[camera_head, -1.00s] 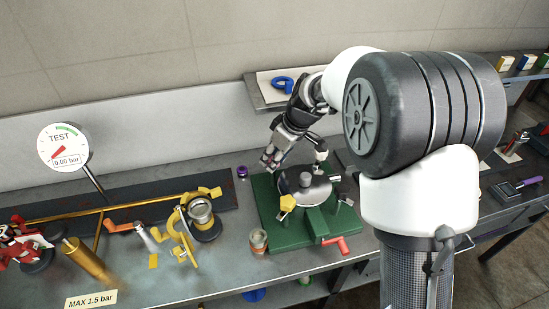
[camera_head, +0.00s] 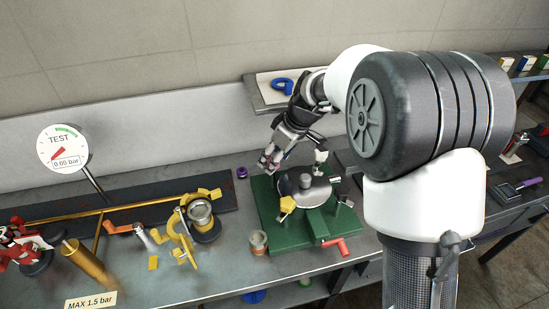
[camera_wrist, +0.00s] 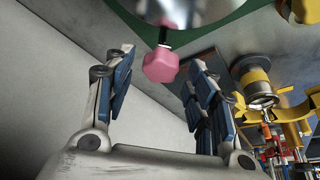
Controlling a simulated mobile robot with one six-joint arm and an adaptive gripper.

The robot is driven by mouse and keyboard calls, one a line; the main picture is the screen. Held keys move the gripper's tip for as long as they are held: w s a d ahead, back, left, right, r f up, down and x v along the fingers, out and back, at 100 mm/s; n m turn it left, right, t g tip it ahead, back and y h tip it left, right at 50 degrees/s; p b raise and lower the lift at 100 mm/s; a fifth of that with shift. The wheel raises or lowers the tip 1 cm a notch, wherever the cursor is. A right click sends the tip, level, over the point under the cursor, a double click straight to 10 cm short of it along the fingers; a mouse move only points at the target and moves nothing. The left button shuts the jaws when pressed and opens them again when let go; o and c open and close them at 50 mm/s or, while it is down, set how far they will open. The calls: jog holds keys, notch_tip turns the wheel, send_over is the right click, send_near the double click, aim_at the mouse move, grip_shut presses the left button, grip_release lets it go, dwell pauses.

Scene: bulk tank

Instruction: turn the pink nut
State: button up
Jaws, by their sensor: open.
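The pink nut (camera_wrist: 161,66) is a small lobed knob on a short dark stem, under a pale round metal part (camera_wrist: 178,8) in the wrist view. My gripper (camera_wrist: 159,78) is open, with one finger on each side of the nut and visible gaps between. In the head view my gripper (camera_head: 268,160) is at the back left of the green stand (camera_head: 268,222), beside its grey round disc (camera_head: 318,192). I cannot make out the nut in the head view.
Yellow fittings (camera_head: 200,212) are to the left. A shelf with a blue object (camera_head: 283,87) is behind my arm.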

jog(key=v, duration=1.1)
jog(key=shift+s+d, duration=0.1)
jog(key=s+d+r+m+t+h, duration=0.1)
jog(key=s+d+r+m, duration=0.2)
jog(key=s, duration=0.5)
jog(key=s+d+r+m+h, duration=0.1)
jog(key=s+d+r+m, duration=0.15)
jog(key=s, duration=0.45)
jog(key=s+d+f+m, duration=0.2)
jog(key=s+d, duration=0.1)
jog(key=s, duration=0.5)
jog(key=s+d+f+m+t+h, duration=0.1)
jog(key=s+d+f+m, duration=0.1)
jog(key=s, duration=0.6)
jog(key=shift+d+f+m+h, duration=0.3)
jog(key=shift+d+f+m, duration=0.1)
jog(key=shift+d+m, duration=0.45)
